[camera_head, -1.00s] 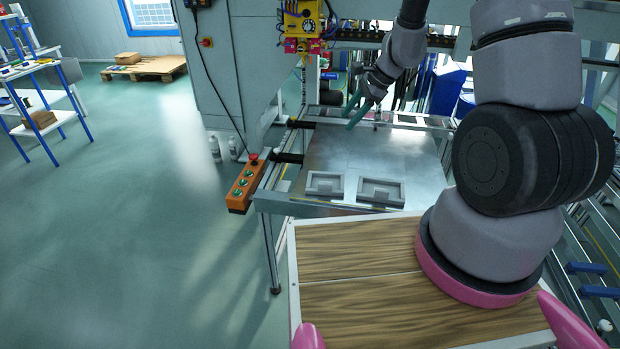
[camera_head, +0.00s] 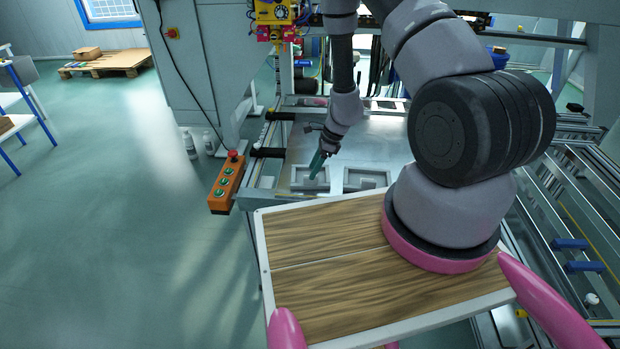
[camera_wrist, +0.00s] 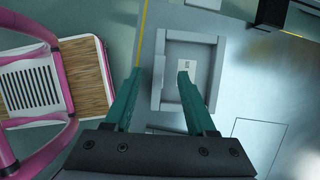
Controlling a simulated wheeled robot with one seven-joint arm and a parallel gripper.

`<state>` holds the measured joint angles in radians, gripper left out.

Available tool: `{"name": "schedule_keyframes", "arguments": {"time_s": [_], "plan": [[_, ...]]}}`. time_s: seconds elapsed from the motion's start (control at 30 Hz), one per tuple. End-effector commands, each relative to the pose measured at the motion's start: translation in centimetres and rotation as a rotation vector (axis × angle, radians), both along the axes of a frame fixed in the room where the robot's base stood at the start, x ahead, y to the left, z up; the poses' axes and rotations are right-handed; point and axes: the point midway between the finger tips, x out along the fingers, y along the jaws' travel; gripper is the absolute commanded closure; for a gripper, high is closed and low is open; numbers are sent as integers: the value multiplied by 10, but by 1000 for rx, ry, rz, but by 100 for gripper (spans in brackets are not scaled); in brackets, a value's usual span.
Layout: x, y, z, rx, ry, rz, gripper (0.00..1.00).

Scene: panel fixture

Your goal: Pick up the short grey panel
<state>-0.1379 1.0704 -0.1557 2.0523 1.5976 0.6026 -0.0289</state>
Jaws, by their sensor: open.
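Two grey panels with raised rims lie on the metal table near its front edge in the head view. The left, shorter panel (camera_head: 300,186) is partly hidden by my gripper (camera_head: 315,169), which points down over it. The wider panel (camera_head: 366,179) lies just to its right. The shorter panel also shows in the wrist view (camera_wrist: 188,38), with a small white label in its recess. There my green fingers (camera_wrist: 159,74) are spread apart and empty. One fingertip is beside the panel's near rim, the other over its recess. I cannot tell the height gap.
The metal table (camera_head: 385,135) is bare behind the panels. An orange button box (camera_head: 227,183) hangs at its left front corner. Black clamps (camera_head: 268,152) stick out along its left side. More flat pieces lie at the back edge.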

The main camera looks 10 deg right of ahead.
Motion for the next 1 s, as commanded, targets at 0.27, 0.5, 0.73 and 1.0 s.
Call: {"name": "schedule_keyframes", "arguments": {"time_s": [0.27, 0.5, 0.73, 1.0], "plan": [[1, 10, -39, 0, 1, 2, 44], [2, 13, -46, 0, -1, 2, 44], [2, 13, -46, 0, 0, 1, 93], [2, 13, -46, 1, -1, 1, 100]]}}
